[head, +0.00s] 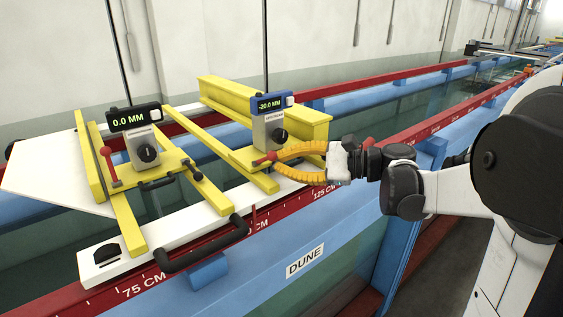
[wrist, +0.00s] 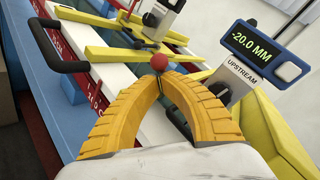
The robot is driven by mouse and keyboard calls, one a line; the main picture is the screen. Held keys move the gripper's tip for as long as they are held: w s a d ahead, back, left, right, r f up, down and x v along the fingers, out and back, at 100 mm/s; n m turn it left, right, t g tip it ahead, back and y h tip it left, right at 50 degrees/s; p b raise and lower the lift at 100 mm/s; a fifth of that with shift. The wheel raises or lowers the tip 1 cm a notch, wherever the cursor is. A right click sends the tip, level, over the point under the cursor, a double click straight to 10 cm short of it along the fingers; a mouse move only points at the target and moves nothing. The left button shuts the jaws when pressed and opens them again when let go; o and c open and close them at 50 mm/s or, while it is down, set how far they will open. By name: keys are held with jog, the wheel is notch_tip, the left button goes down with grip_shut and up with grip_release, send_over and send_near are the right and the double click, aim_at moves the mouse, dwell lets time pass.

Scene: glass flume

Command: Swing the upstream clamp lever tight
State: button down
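The upstream gauge (head: 268,118) shows -20.0 MM on a blue-framed display and stands on the right yellow carriage. Its label UPSTREAM reads clearly in the wrist view (wrist: 240,72). The upstream clamp lever (head: 263,161) is short and red, low on the carriage's near side. Its round red knob (wrist: 158,62) shows whole in the wrist view, right at my fingertips. My gripper (head: 277,159) reaches in from the right with its ribbed yellow fingers bowed and their tips together. The tips seem to touch the knob, without clearly enclosing it. The lever's rod is mostly hidden in the wrist view.
The left carriage bears a black-framed gauge (head: 140,122) reading 0.0 MM and a red-knobbed lever (head: 110,167) standing up. A black handle (head: 203,250) juts over the near red rail (head: 180,270). A yellow beam (head: 263,105) lies behind the upstream gauge.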

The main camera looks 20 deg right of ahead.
jog(key=shift+w+r+m+g+h+p, duration=0.15)
jog(key=shift+r+m+g+h+p, duration=0.15)
jog(key=shift+r+g+p, duration=0.25)
jog(key=shift+w+a+r+m+g+h+p, duration=0.15)
jog(key=shift+r+m+g+h+p, duration=0.25)
jog(key=shift+p, duration=0.45)
jog(key=shift+w+a+r+m+g+h+p, duration=0.15)
jog(key=shift+w+r+m+g+h+p, duration=0.5)
jog(key=shift+p, duration=0.4)
jog(key=w+g, duration=0.1)
jog(key=w+r+m+g+h+p, duration=0.1)
jog(key=w+a+g+h, duration=0.1)
jog(key=g, duration=0.1)
jog(key=shift+r+m+p, duration=0.25)
jog(key=shift+p, duration=0.15)
jog(key=shift+w, duration=0.1)
jog(key=shift+r, duration=0.2)
